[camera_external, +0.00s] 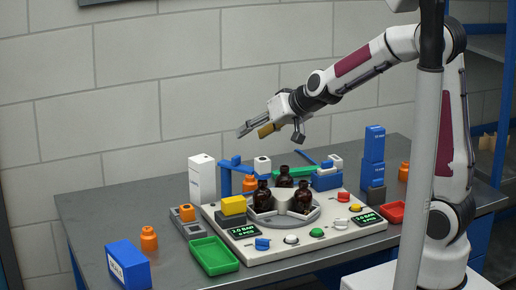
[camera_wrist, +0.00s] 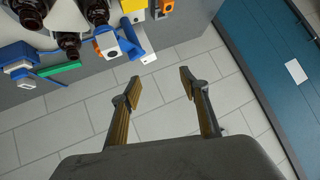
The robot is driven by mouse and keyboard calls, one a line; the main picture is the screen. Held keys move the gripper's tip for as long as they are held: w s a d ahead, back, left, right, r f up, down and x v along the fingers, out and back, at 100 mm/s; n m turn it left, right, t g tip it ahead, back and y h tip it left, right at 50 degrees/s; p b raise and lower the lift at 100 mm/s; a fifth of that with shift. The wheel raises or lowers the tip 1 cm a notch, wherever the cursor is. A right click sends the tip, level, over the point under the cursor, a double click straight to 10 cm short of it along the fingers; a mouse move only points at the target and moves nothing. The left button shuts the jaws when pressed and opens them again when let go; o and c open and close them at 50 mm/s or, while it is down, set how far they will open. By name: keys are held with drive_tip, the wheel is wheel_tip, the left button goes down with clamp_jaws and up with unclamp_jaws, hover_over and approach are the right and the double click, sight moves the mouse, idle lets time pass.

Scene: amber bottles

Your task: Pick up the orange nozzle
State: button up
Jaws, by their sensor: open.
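Several orange nozzle-like pieces show in the external view; I cannot tell which one the task means. One orange piece (camera_external: 148,238) stands on the table at the front left. Another orange piece (camera_external: 186,213) sits on a grey holder. Another orange piece (camera_external: 404,171) is at the right. My gripper (camera_external: 252,130) is high above the back of the table, apart from all of them.
Amber bottles (camera_external: 263,196) stand on a round grey holder on a white panel (camera_external: 262,248). A green tray (camera_external: 214,254), blue box (camera_external: 128,266), red tray (camera_external: 391,213) and tall white box (camera_external: 202,178) surround it. A brick wall is behind the table (camera_external: 85,215).

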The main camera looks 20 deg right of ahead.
drive_tip(key=w+a+f+t, duration=0.1)
drive_tip(key=w+a+f, duration=0.3)
drive_tip(key=a, duration=0.2)
drive_tip(key=m+t+h, duration=0.1)
drive_tip(key=t+h, duration=0.1)
hover_over(189, 211)
drive_tip(key=s+d, duration=0.2)
drive_tip(key=s, duration=0.1)
wheel_tip(189, 211, down, 12)
drive_tip(key=f, duration=0.2)
drive_tip(key=s+a+f+h, duration=0.1)
drive_tip(key=f, duration=0.1)
drive_tip(key=s+a+f+t+h, duration=0.1)
drive_tip(key=f, duration=0.1)
drive_tip(key=shift+a+f, duration=0.15)
drive_tip(key=shift+f, duration=0.25)
drive_tip(key=shift+w, duration=0.15)
drive_tip(key=shift+x, duration=1.15)
drive_tip(key=shift+f, duration=0.1)
drive_tip(key=shift+f+x, duration=0.15)
drive_tip(key=shift+x, duration=1.15)
drive_tip(key=shift+f+x, duration=0.1)
drive_tip(key=shift+x, duration=1.15)
drive_tip(key=shift+d, duration=0.25)
drive_tip(key=c, duration=1.1)
